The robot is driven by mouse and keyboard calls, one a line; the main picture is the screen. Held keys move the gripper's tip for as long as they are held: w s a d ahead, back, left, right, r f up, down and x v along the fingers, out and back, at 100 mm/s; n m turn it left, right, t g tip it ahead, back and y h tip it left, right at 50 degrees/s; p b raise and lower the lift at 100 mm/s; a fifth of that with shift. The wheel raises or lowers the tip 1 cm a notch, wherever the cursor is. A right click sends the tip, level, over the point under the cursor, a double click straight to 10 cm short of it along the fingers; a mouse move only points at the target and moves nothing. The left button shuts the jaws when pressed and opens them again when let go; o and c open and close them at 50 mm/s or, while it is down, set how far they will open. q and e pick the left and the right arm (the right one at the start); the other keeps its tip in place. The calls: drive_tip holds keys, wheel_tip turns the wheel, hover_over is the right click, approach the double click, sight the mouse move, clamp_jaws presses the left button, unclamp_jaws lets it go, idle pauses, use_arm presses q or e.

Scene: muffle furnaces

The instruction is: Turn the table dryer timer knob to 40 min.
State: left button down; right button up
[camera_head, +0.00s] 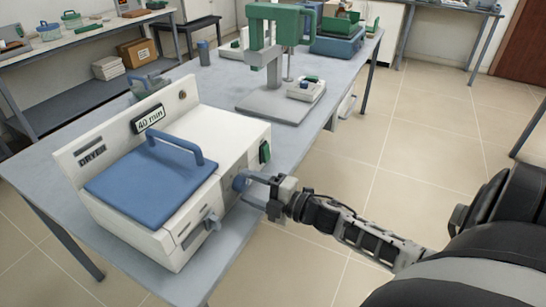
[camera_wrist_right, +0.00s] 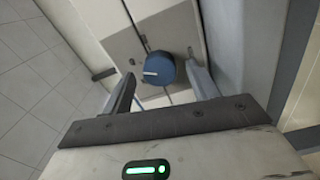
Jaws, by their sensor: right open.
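The white table dryer (camera_head: 190,175) with a blue lid stands at the near left of the table, marked "DRYER". A display (camera_head: 149,118) on its back panel reads "40 min". Its round blue timer knob (camera_head: 239,183) is on the front face, partly hidden by my gripper. In the right wrist view the knob (camera_wrist_right: 158,68) shows a white pointer line toward the left. My right gripper (camera_head: 250,187) is open at the knob, its fingers (camera_wrist_right: 160,88) to either side with gaps visible. Contact cannot be told. My left gripper is not in view.
A green switch (camera_head: 264,151) is on the right. A green and grey stand device (camera_head: 275,70) is farther back on the grey table (camera_head: 232,235). The floor at right is clear.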

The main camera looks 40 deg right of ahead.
drive_tip(key=b+v, duration=0.1)
drive_tip(key=v, duration=1.4)
drive_tip(key=shift+s+d, duration=0.15)
drive_tip(key=shift+s, duration=0.05)
drive_tip(key=s+a+f+m+g+h, duration=0.1)
drive_tip(key=a+f+m+g, duration=0.2)
drive_tip(key=a+m, duration=0.6)
drive_tip(key=s+a+f+m+g+h, duration=0.2)
drive_tip(key=a+f+m, duration=0.5)
drive_tip(key=a, duration=0.6)
drive_tip(key=shift+f+m+g+h, duration=0.25)
drive_tip(key=shift+m+g, duration=0.35)
drive_tip(key=shift+m, duration=0.5)
